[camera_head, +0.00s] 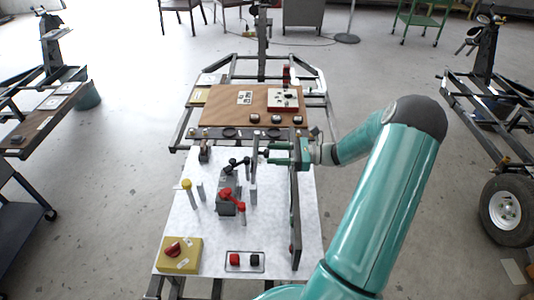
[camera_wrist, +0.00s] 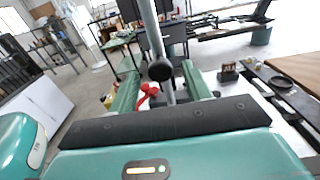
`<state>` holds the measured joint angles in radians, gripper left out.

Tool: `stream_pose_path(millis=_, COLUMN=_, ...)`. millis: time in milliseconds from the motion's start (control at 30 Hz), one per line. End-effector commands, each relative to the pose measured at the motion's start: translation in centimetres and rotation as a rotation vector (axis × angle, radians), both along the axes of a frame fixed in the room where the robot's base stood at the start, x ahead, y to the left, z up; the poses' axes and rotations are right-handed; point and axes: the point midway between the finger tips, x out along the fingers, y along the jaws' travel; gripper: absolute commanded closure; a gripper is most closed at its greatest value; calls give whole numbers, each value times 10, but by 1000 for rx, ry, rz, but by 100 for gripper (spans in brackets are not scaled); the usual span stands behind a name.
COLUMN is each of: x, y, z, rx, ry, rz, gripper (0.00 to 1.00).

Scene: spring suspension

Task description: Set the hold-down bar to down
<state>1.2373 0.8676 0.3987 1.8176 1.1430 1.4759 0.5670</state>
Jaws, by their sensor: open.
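My gripper (camera_head: 274,153) is open over the far part of the white work board (camera_head: 215,258), pointing left in the head view. In the wrist view, a black ball knob (camera_wrist: 160,70) sits between its two spread green fingers, in front of a grey upright post (camera_wrist: 152,32). I cannot tell whether the fingers touch the knob. An upright grey bar (camera_head: 253,178) stands just left of the gripper in the head view. A long dark bar (camera_head: 296,225) runs along the board's right side. No label shows which part is the hold-down bar.
A grey block with red-knobbed levers (camera_head: 228,204) stands left of the gripper. A yellow box with a red knob (camera_head: 180,255), a yellow-topped post (camera_head: 187,188) and a red-and-black button plate (camera_head: 245,261) are on the board. A brown panel (camera_head: 222,108) lies beyond.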

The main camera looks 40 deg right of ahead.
Motion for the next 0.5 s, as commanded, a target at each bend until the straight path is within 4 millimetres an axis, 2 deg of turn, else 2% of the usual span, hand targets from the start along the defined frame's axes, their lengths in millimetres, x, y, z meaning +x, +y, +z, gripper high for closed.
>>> stream_pose_path(millis=200, x=16, y=20, z=0, rx=-1, ry=0, rz=2, gripper=51)
stream_pose_path(millis=500, x=18, y=23, z=0, rx=-1, ry=-1, rz=1, gripper=51)
